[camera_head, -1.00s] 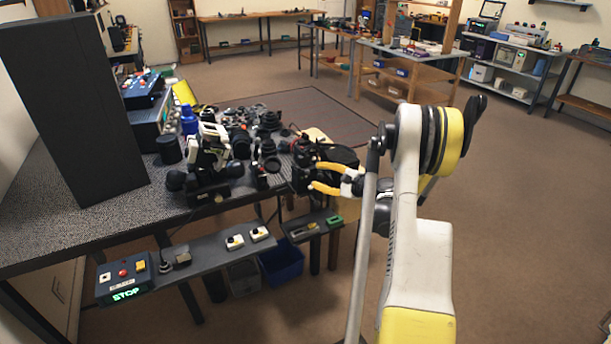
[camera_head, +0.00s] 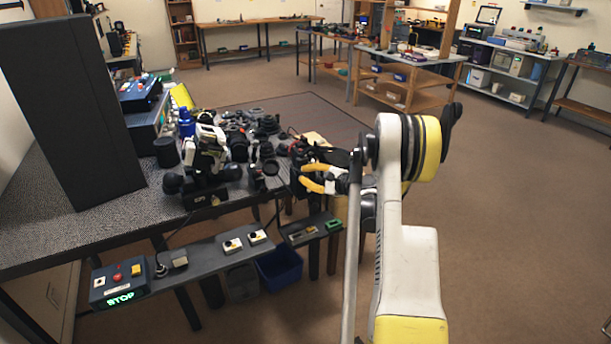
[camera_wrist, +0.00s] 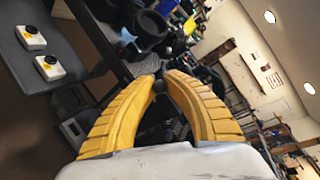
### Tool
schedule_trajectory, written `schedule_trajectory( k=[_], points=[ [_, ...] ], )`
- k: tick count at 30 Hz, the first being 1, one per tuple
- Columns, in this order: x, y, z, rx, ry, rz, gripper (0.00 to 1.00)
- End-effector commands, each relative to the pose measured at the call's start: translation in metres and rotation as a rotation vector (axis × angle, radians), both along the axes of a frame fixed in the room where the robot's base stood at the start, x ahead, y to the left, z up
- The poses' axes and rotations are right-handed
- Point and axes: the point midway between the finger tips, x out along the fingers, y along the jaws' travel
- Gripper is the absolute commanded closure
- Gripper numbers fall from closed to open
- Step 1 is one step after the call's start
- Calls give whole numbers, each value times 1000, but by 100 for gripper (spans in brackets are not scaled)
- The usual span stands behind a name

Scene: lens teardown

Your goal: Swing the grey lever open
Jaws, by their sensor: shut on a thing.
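My gripper (camera_head: 304,178) has two yellow fingers and is at the right end of the dark workbench (camera_head: 60,235), beside black camera parts. In the wrist view my gripper (camera_wrist: 162,80) has its fingertips close together around a small dark grey, rounded piece (camera_wrist: 161,87). This looks like the knob or end of the grey lever, but the fingers hide most of it. I cannot make out the lever's full length or its angle in either view.
A white and black device (camera_head: 208,150) stands on the bench left of my gripper. A lower shelf holds a control box reading STOP (camera_head: 118,284) and small white switch boxes (camera_head: 232,246). A blue bin (camera_head: 279,270) is below. The floor at right is clear.

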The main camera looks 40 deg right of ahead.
Motion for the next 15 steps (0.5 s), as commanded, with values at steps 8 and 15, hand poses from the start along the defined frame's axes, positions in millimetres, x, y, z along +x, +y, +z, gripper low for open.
schedule_trajectory(
  k=[8,15],
  points=[
    [1,-4,0,1,1,47,100],
    [5,-13,0,1,0,297,100]
  ],
)
